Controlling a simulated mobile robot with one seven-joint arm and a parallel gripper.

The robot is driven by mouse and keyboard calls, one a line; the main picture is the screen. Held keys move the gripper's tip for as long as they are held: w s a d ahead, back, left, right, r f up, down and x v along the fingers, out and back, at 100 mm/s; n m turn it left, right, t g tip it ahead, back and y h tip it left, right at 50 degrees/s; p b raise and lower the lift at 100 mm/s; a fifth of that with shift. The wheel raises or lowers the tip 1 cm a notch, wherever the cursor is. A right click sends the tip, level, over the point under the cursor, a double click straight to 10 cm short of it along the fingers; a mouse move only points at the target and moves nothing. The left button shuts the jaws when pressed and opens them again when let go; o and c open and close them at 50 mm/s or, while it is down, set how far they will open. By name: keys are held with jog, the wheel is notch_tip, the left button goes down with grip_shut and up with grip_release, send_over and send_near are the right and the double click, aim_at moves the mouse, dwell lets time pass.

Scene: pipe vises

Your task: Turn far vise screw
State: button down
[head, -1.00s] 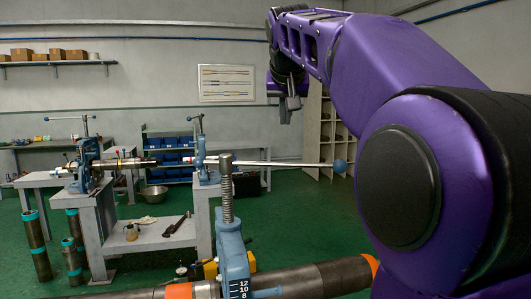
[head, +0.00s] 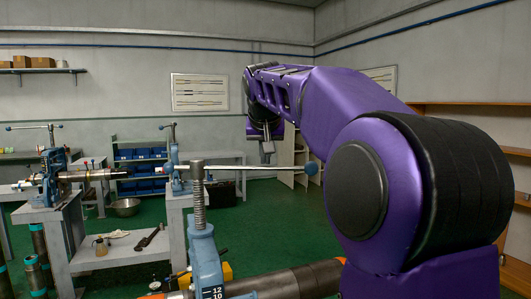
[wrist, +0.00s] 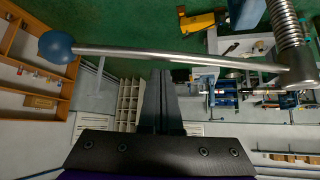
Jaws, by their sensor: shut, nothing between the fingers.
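The nearest vise (head: 205,262) is blue, with a threaded upright screw (head: 198,200) and a long metal handle bar (head: 255,169) ending in a blue ball (head: 311,169). In the wrist view, the bar (wrist: 180,54) crosses the top from the ball (wrist: 56,47) to the screw (wrist: 287,22). Farther off stand a blue vise (head: 172,160) on a bench and another vise (head: 52,172) at left holding a pipe; which is the task's far vise I cannot tell. My gripper (head: 267,154) is shut and empty, above and left of the ball in the head view; its fingers (wrist: 161,105) stay apart from the bar.
A pipe (head: 290,281) lies clamped in the nearest vise. Grey benches (head: 62,225), a metal bowl (head: 124,206) and pipes standing on the floor are at left. Wooden shelves (head: 460,109) stand at right. Green floor (head: 265,225) is open in the middle.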

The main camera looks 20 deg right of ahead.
jog(key=shift+s+a+f, duration=0.15)
jog(key=shift+s+f, duration=0.1)
jog(key=shift+s, duration=0.25)
